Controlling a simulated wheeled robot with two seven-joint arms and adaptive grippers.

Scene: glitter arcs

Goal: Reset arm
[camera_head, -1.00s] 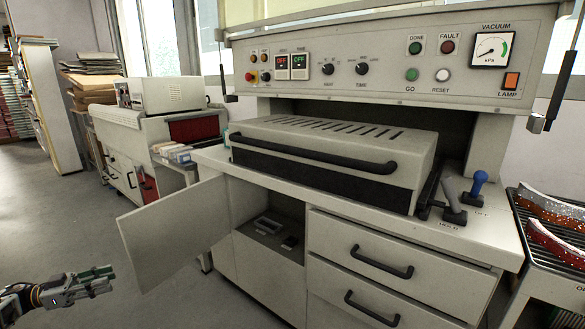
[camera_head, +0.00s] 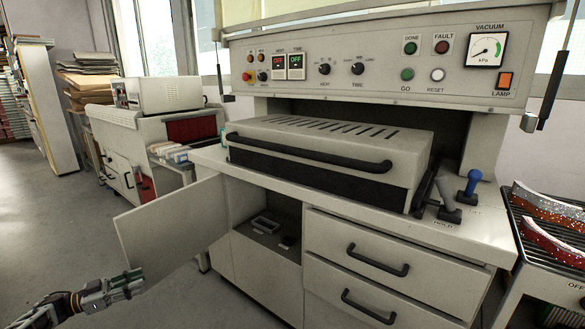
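My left gripper (camera_head: 127,284) is at the lower left, in front of the open cabinet door (camera_head: 172,229). Its fingers look close together, but I cannot tell whether they are shut, and no held object shows. My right gripper is out of view. The machine (camera_head: 330,150) stands in the middle, with its vented cover down and a black handle bar across the front.
A grey lever (camera_head: 447,195) and a blue-knobbed lever (camera_head: 471,184) stand on the worktop's right. A rack with glittery arcs (camera_head: 550,240) is at the far right. The floor at left is clear.

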